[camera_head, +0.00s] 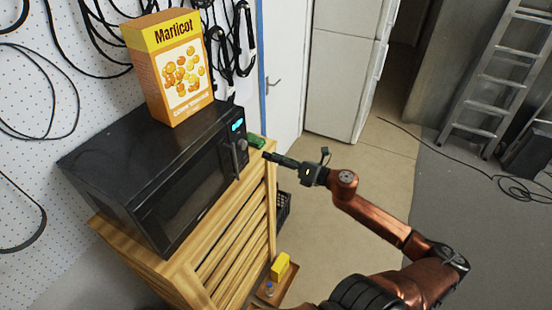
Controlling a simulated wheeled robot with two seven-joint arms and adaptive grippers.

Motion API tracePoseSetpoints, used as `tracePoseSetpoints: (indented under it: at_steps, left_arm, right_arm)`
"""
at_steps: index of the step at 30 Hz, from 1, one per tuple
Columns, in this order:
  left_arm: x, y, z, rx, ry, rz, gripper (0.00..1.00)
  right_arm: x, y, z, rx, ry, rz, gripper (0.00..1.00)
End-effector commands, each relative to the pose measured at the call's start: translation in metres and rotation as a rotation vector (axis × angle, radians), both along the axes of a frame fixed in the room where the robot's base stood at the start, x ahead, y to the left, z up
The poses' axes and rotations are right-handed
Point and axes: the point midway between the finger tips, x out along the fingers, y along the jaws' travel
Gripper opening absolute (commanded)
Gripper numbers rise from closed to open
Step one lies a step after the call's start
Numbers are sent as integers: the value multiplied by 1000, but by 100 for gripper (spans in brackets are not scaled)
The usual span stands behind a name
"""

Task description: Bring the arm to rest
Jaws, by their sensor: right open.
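My right arm (385,222) reaches in from the lower right, its copper links bent at the elbow. My right gripper (272,157) points left, with its fingertips just right of the front of a black microwave (150,165). I see nothing held in it. The gripper appears close to the microwave's control side; I cannot tell whether they touch. The microwave sits on a slatted wooden cabinet (228,245), and its door looks shut. My left gripper is not in view.
A yellow-and-orange Marlicot box (170,70) stands on the microwave. A green object (256,141) lies at its right end. A yellow block (280,267) and small bottle are low by the cabinet. A ladder (500,75) leans at the right. Floor right of the cabinet is mostly clear.

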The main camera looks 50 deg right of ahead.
Motion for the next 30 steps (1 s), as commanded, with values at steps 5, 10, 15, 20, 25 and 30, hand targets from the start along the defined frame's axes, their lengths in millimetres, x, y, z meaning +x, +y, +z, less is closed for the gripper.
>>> tracePoseSetpoints:
  at_steps: [5, 10, 15, 20, 25, 30]
  left_arm:
    - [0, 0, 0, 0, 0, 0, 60]
    - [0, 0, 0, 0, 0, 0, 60]
    - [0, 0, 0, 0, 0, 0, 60]
    - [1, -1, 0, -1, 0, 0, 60]
    - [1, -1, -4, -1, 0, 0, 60]
    - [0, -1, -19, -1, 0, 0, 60]
  right_arm:
    - [-9, -1, 1, -1, 0, 1, 46]
    - [-9, -2, 1, -1, -1, 1, 46]
    - [-9, -2, 1, -1, 0, 0, 46]
    - [-8, -2, 1, -1, 0, 0, 46]
    - [-8, -14, -16, 38, 17, -30, 46]
    - [-12, -65, -93, 220, 87, -166, 46]
